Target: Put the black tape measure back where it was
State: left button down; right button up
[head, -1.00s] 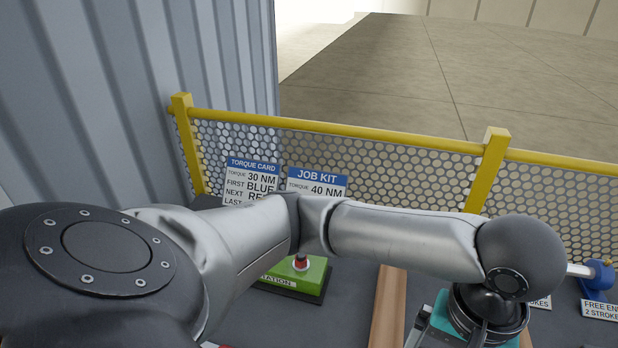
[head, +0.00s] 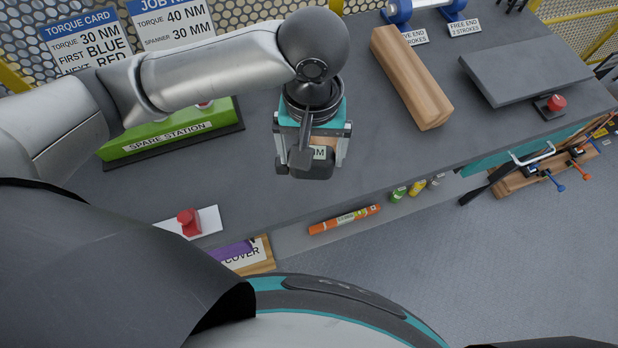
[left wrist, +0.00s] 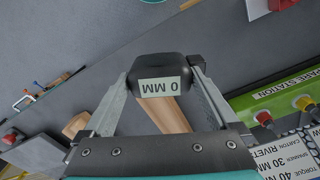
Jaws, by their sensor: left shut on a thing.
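My left gripper (head: 312,158) is above the grey bench in the head view, shut on the black tape measure (head: 312,168). The tape measure is a rounded black block with a pale label. In the left wrist view the tape measure (left wrist: 163,70) sits between both fingertips, its label reading "0 MM" in part. A brown wooden piece (left wrist: 167,115) shows between the fingers behind it; I cannot tell whether they touch. The gap between tape measure and bench is not clear. My right gripper is not in view.
The green spare station (head: 170,137) stands left of the gripper and a wooden beam (head: 412,80) right. A grey plate (head: 525,70) is far right. Bare bench lies around the gripper.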

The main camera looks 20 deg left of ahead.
pick_arm(q)
notch_tip(320, 180, down, 10)
jog(key=shift+a+r+b, duration=0.1)
jog(key=shift+r+b, duration=0.1)
jog(key=shift+b, duration=0.8)
jog(key=shift+f, duration=0.25)
jog(key=shift+r, duration=0.1)
grip_release()
jog(key=shift+f, duration=0.2)
